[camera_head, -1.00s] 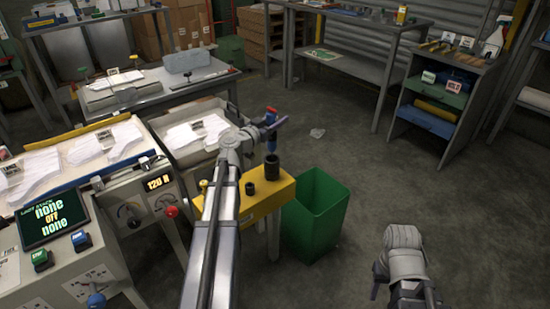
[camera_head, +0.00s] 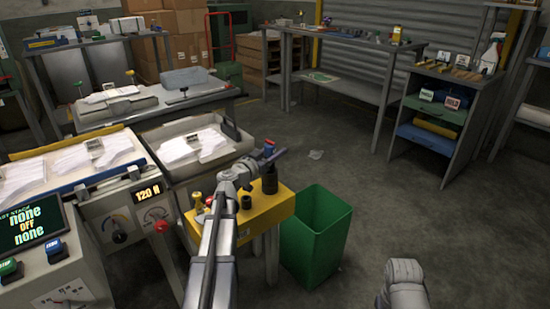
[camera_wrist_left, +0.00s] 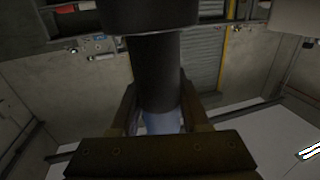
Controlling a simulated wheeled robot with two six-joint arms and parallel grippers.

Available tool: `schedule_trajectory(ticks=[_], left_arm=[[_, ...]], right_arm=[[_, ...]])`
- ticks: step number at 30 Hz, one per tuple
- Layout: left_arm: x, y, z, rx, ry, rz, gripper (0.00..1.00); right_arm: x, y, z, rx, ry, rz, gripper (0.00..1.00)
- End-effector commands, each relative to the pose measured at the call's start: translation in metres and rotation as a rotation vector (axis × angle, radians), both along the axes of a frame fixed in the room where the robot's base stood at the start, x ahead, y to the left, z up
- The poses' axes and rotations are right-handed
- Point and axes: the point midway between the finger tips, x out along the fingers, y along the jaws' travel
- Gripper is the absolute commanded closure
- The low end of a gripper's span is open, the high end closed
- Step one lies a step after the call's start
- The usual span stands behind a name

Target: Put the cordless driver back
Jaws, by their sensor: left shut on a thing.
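The cordless driver (camera_head: 269,148) shows as a small blue and red piece at the tip of my left arm in the head view. My left gripper (camera_head: 264,161) is shut on it, above the yellow stand (camera_head: 262,216). In the left wrist view a dark cylindrical body (camera_wrist_left: 155,70) stands between the fingers, with blue beyond it. A tall dark cup (camera_head: 270,183) on the stand is directly below the driver in the picture. I cannot tell whether the driver's lower end is inside the cup. My right gripper is out of view; only part of that arm shows.
A shorter black cup (camera_head: 246,202) and a small yellow piece (camera_head: 197,201) are on the stand. A green bin (camera_head: 318,235) stands right beside it. A control console (camera_head: 50,265) and a tray of papers (camera_head: 195,150) are to the left. The floor at right is open.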

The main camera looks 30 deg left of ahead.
Motion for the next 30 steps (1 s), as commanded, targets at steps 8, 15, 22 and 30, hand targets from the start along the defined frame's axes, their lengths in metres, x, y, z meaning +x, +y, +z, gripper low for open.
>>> schedule_trajectory(ticks=[8,15,22,30], left_arm=[[0.0,0.0,0.0,-0.001,-0.001,0.0,1.0],[0.0,0.0,-0.001,0.0,0.0,0.0,0.36],[0.0,0.0,-0.001,0.0,0.0,0.0,0.24],[-0.01,0.001,0.001,0.0,0.0,0.001,0.24]], right_arm=[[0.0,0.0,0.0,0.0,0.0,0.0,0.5],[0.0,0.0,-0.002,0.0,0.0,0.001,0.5],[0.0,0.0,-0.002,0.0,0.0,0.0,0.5],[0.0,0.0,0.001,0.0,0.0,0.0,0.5]])
